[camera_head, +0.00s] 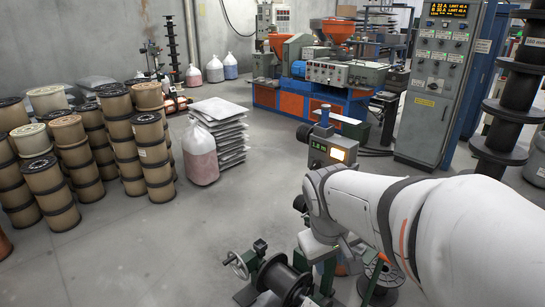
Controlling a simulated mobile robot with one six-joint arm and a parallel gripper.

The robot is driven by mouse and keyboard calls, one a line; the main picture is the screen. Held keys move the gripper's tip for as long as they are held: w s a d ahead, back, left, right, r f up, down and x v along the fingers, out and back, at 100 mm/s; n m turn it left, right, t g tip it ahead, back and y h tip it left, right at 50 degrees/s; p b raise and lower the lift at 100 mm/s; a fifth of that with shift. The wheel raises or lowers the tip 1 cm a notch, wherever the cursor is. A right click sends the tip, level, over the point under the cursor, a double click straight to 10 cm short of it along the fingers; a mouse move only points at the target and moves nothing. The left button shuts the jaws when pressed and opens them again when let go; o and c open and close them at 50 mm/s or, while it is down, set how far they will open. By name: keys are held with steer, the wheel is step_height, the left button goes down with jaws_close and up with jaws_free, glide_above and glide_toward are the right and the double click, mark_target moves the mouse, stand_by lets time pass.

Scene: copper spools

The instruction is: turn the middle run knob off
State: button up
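A tall grey control cabinet (424,118) stands at the right, with an amber readout (449,10) on top and rows of small knobs and lamps (440,57) below. The knobs are too small to tell which one is the middle run knob or how it is set. My white arm reaches in from the right edge and bends down near the lower middle. My gripper cannot be made out at the arm's end. The arm is well short of the cabinet's panel in the picture.
A winding stand with a black spool (283,281) and a small lit display box (328,150) are close to my arm. An orange and blue machine (343,72) stands behind. Copper spools (68,130) are stacked at the left. The central floor (240,200) is clear.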

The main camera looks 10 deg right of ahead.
steer(key=w+d+n+h, duration=0.2)
steer(key=w+d+h, duration=0.15)
steer(key=w, duration=0.45)
steer(key=w+d+n+h, duration=0.2)
steer(key=w+d, duration=0.2)
steer(key=w, duration=0.4)
steer(key=n+t+h+p, duration=0.1)
steer(key=n+t+h, duration=0.65)
steer(key=n, duration=0.45)
glide_toward(313, 166)
steer(key=d, duration=0.2)
steer(key=shift+t, duration=0.35)
steer(key=p+x, duration=0.1)
steer(key=x, duration=0.6)
steer(key=shift+w+f+p, duration=0.2)
steer(key=shift+w+p, duration=0.15)
steer(key=shift+w, duration=0.05)
steer(key=shift+c, duration=0.3)
jaws_close()
